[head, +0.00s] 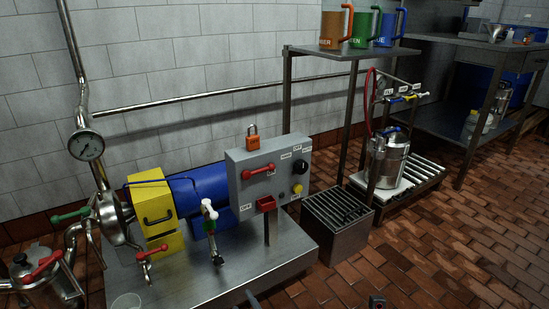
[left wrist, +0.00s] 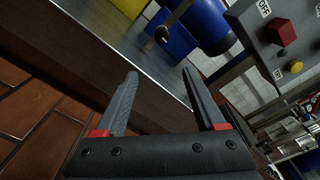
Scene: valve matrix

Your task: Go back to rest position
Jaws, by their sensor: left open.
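My left gripper (left wrist: 160,74) shows in the left wrist view with its two grey fingers spread apart and nothing between them. It is in front of the edge of the metal bench (left wrist: 90,55). In the head view, only small dark parts show at the bottom edge, one with a bit of red; I cannot tell which part of me they are. My right gripper does not show clearly in either view.
The bench (head: 205,285) carries a blue motor (head: 195,190), a yellow guard (head: 151,202), valves and a grey control box (head: 268,178) with an orange padlock (head: 252,137). A slatted metal box (head: 338,225) and a steel canister (head: 388,160) stand right. Brick floor (head: 450,240) is clear.

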